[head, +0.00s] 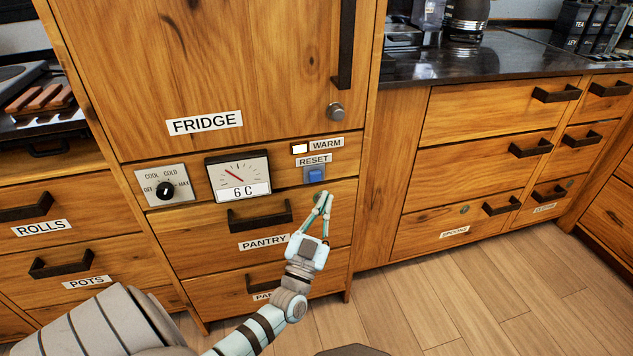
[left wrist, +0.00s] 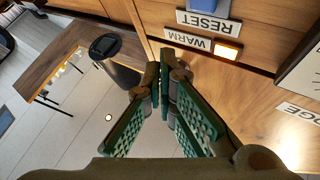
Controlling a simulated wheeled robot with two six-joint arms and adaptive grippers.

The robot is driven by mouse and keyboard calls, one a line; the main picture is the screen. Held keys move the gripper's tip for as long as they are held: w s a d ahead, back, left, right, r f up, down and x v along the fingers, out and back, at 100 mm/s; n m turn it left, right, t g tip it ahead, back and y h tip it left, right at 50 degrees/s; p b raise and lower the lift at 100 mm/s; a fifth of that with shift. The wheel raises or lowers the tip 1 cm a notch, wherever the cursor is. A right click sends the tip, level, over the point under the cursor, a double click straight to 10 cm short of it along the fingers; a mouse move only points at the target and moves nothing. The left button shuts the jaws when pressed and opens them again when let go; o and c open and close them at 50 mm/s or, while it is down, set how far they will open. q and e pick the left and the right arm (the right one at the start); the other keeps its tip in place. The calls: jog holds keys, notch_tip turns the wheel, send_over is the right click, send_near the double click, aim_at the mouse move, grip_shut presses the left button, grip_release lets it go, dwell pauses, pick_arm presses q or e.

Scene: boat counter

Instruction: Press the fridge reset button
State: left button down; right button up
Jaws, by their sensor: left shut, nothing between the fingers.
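The blue reset button (head: 315,175) sits on the fridge's control strip under the RESET label (head: 313,160). A blue edge of the button (left wrist: 208,4) shows at the top of the left wrist view, which is turned upside down. My left gripper (head: 324,194) is shut with nothing in it, and its fingertips are just below the button in the head view. In the left wrist view its fingertips (left wrist: 165,68) meet beside the WARM label (left wrist: 186,37). I cannot tell whether they touch the panel. The WARM lamp (head: 300,149) is lit. My right gripper is not in view.
Left of the button are a gauge (head: 238,176) reading 6 C and a cool-cold knob (head: 165,189). The PANTRY drawer handle (head: 260,216) juts out below. The fridge door (head: 210,70) above is closed. The wooden floor (head: 470,290) at right is clear.

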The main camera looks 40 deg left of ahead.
aim_at(315, 176)
pick_arm(q)
jog(key=shift+w+a+b, duration=0.25)
jog(key=shift+w+a, duration=0.3)
jog(key=shift+a, duration=0.25)
jog(key=shift+w+a+b, duration=0.3)
jog(key=shift+w+a, duration=0.2)
jog(key=shift+a, duration=0.25)
jog(key=shift+w+a+b, duration=0.25)
jog(key=shift+w+a, duration=0.3)
jog(key=shift+a, duration=0.25)
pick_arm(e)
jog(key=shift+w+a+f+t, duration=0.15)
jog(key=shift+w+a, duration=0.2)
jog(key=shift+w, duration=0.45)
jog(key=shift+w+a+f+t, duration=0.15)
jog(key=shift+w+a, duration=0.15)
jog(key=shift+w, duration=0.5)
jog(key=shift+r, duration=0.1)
pick_arm(q)
jog(key=shift+w+a, duration=0.35)
jog(key=shift+w+a, duration=0.25)
jog(key=shift+a, duration=0.15)
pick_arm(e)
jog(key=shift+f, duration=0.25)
pick_arm(q)
jog(key=shift+s+d+p, duration=0.45)
jog(key=shift+s+d, duration=0.1)
jog(key=shift+d, duration=0.2)
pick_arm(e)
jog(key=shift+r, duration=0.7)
